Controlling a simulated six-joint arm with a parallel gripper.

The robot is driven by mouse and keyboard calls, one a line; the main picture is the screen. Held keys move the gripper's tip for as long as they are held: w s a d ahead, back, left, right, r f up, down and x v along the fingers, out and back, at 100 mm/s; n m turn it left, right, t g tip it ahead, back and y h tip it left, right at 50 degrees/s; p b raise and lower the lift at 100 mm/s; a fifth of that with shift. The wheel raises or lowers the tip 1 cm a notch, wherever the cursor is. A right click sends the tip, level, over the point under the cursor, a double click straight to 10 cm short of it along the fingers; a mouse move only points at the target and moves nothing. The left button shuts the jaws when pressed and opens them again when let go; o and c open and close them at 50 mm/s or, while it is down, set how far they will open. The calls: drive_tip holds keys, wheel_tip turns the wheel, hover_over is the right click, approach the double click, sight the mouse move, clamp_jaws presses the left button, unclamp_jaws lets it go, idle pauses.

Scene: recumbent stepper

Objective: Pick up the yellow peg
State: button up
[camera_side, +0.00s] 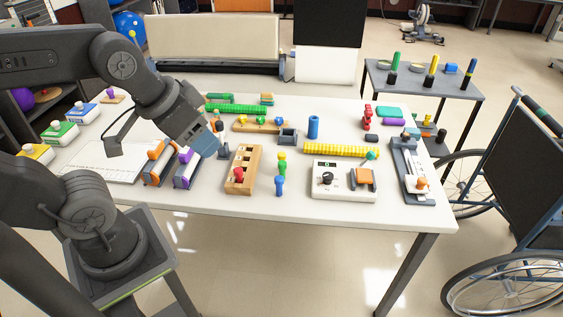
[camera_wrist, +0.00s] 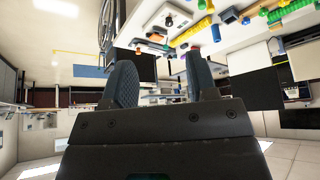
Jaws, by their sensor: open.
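A small yellow peg (camera_side: 243,119) shows on a low wooden strip (camera_side: 262,128) behind the middle of the table, beside a green one. Nearer the front, a blue figure-like peg (camera_side: 279,187) and a green one (camera_side: 282,168) stand right of a slotted wooden block (camera_side: 243,168); a bit of yellow may show behind them. I cannot tell for sure which is the yellow peg of the task. My gripper (camera_side: 210,148) is above the table, left of the wooden block and apart from the pegs. In the wrist view its two fingers (camera_wrist: 160,62) are spread, with nothing between them.
A yellow ridged strip (camera_side: 341,150), a blue cylinder (camera_side: 313,127) and a white control box (camera_side: 344,180) lie to the right. Orange and purple-ended blocks stand below my wrist. A wheelchair (camera_side: 515,200) stands at right.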

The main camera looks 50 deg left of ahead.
drive_tip(key=shift+o, duration=0.5)
drive_tip(key=n+g+y, duration=0.3)
drive_tip(key=n+y, duration=0.1)
drive_tip(key=n, duration=0.8)
hover_over(282, 154)
drive_tip(key=s+d, duration=0.3)
drive_tip(key=d, duration=0.2)
wheel_tip(282, 154, down, 16)
drive_tip(key=f, duration=0.1)
drive_tip(key=x, duration=0.8)
drive_tip(key=shift+s+a, duration=0.15)
drive_tip(key=shift+a, duration=0.15)
drive_tip(key=shift+x, duration=2.85)
drive_tip(key=shift+c, duration=0.4)
